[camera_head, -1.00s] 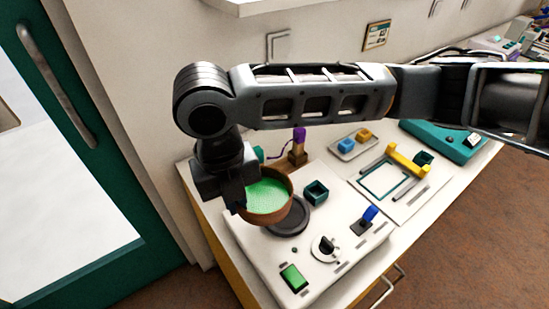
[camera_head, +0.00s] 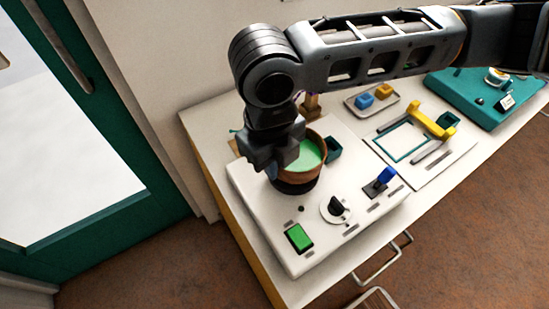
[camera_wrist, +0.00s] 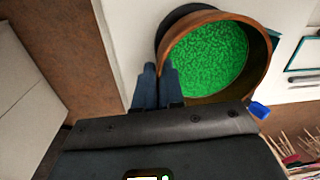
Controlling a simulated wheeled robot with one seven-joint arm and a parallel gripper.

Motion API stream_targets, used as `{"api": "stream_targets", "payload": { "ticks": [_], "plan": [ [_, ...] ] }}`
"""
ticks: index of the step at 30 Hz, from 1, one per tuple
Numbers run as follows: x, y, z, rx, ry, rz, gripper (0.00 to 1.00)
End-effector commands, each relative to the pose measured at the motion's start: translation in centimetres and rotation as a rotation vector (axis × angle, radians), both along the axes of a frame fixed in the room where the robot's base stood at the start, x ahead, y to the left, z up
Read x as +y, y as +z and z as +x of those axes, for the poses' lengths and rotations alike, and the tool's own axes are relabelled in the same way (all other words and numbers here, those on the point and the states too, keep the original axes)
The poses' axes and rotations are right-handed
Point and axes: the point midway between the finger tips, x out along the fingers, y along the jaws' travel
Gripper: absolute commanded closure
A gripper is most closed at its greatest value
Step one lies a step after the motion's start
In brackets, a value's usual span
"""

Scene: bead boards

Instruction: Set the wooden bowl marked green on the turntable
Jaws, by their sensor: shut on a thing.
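The wooden bowl (camera_head: 312,172), filled with green beads, is held over the dark round turntable (camera_head: 291,188) on the white board. The turntable's edge shows past the bowl at the top of the wrist view (camera_wrist: 178,19). My gripper (camera_head: 289,163) comes down at the bowl's left side and is shut on its wall. In the wrist view, the two fingers (camera_wrist: 158,82) pinch the rim of the bowl (camera_wrist: 259,60) at its lower left. The bowl looks about level. I cannot tell whether its base touches the turntable; the contact is hidden.
The white board also carries a black knob (camera_head: 337,209), a green switch (camera_head: 299,238) and a blue lever (camera_head: 385,176). A yellow-handled frame (camera_head: 430,124) and a tray of blocks (camera_head: 371,98) are farther right.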

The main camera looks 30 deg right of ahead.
Motion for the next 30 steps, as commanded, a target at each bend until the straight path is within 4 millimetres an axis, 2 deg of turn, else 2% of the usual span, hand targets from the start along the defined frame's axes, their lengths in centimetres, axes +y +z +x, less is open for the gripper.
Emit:
{"api": "stream_targets", "payload": {
  "ticks": [3, 19, 30],
  "plan": [
    [0.0, -0.7, 0.0, 0.0, 0.0, 0.0, 1.0],
    [0.0, -0.8, 0.0, 0.0, 0.0, 0.0, 1.0],
    [0.0, -1.9, 0.0, 0.0, 0.0, 0.0, 1.0]
  ]
}}
